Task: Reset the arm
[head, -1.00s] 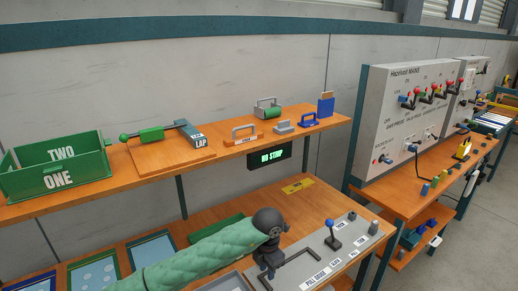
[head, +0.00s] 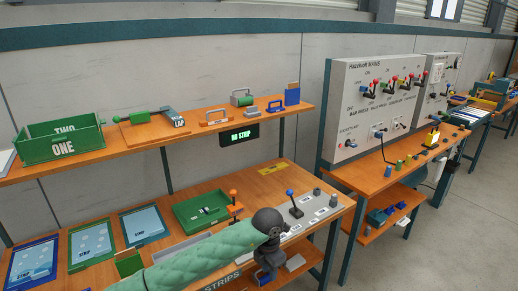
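My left arm, in a green quilted sleeve, comes in from the bottom left and ends in a dark round wrist. My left gripper (head: 268,266) hangs below it at the bench's front edge. It is dark and small, so its opening cannot be told, and nothing clearly shows in it. On the upper shelf, a device with a green handle (head: 130,118) and a grey arm (head: 167,114) lies on a wooden board near a LAP label. A blue-knobbed lever (head: 293,202) stands on the grey panel right of my gripper. An orange-topped lever (head: 234,203) stands behind my wrist. My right gripper is not in view.
A green TWO/ONE bin (head: 62,140) stands on the shelf. A NO STRIP display (head: 239,135) hangs beneath it. Blue and green trays (head: 146,223) and a green box (head: 203,209) are on the bench. A switch panel (head: 362,112) stands right; floor (head: 445,235) is open there.

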